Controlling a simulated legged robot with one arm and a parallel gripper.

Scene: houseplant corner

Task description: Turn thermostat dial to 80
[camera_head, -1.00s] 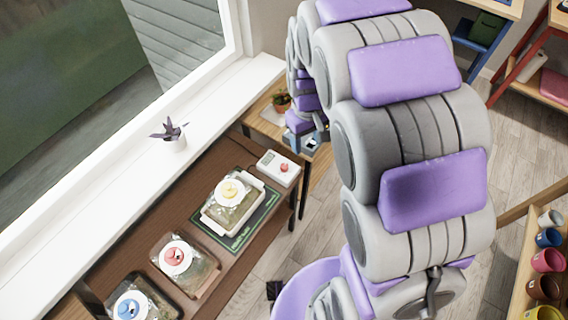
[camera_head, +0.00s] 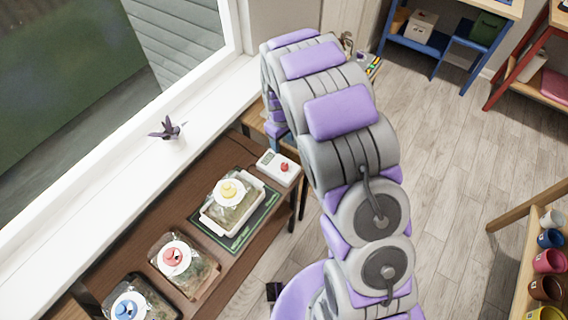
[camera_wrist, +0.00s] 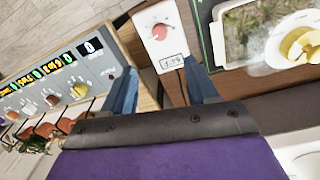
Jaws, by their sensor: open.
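The thermostat is a white box (camera_head: 279,168) with a red dial (camera_head: 284,167), at the far right end of the dark wooden bench. In the wrist view the box (camera_wrist: 153,46) is at top centre, with its red dial (camera_wrist: 160,31) and a small display (camera_wrist: 172,62) whose digits I cannot read surely. My gripper (camera_wrist: 160,68) is open and empty. Its two blue fingers point toward the box, apart from each other. I cannot tell how far the fingertips are from the dial. In the head view my arm mostly hides the gripper.
A grey panel (camera_wrist: 52,98) with several knobs and lit displays is left in the wrist view. A yellow-lidded terrarium (camera_head: 231,203) stands in a tray on a green mat (camera_head: 232,243) beside the thermostat. Red-lidded and blue-lidded terrariums stand nearer. A purple plant (camera_head: 168,131) is on the sill.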

